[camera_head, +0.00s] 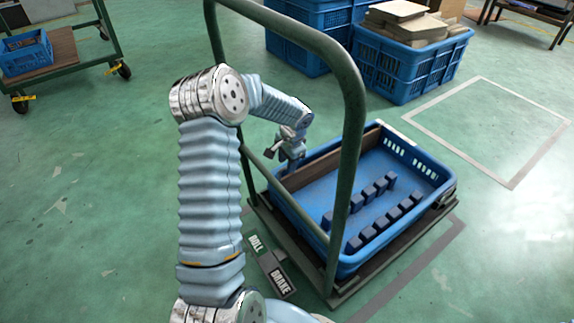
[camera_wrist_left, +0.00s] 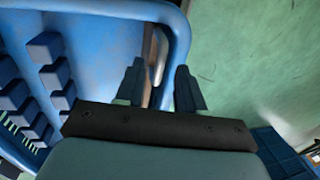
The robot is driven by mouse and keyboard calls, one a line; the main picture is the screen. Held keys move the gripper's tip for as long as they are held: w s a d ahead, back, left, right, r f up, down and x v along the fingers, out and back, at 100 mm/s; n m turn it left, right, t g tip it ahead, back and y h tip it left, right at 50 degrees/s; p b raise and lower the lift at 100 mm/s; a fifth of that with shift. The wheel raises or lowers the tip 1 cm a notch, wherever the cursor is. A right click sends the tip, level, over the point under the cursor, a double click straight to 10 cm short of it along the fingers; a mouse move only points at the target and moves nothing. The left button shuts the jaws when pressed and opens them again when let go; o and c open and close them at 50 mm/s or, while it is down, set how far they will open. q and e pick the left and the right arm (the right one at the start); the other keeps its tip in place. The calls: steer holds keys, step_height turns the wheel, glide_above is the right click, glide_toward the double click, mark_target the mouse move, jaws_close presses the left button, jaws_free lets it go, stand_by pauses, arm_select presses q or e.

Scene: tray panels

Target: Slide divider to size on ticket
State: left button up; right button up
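The blue tray (camera_head: 413,154) sits on a green-framed cart. A brown divider panel (camera_head: 330,163) stands inside it along the far long side, beyond several dark blue blocks (camera_head: 380,222). My left gripper (camera_head: 279,152) is above the tray's far left corner. In the left wrist view its two fingers (camera_wrist_left: 160,86) are apart and empty. The tray rim (camera_wrist_left: 181,40) and a narrow brown strip (camera_wrist_left: 147,58), apparently the divider's end, show beyond and between the fingers. I cannot tell whether they touch. No readable ticket shows. My right gripper is not in view.
The cart's green handle (camera_head: 353,120) arches in front of the tray near my left arm. Blue crates (camera_head: 413,72), one with cardboard in it, stand behind. Another cart (camera_head: 60,48) is at the upper left. Floor on the right is clear.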

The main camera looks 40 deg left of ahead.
arm_select(q)
steer(key=shift+a+f, duration=0.15)
steer(key=shift+f, duration=0.45)
jaws_close()
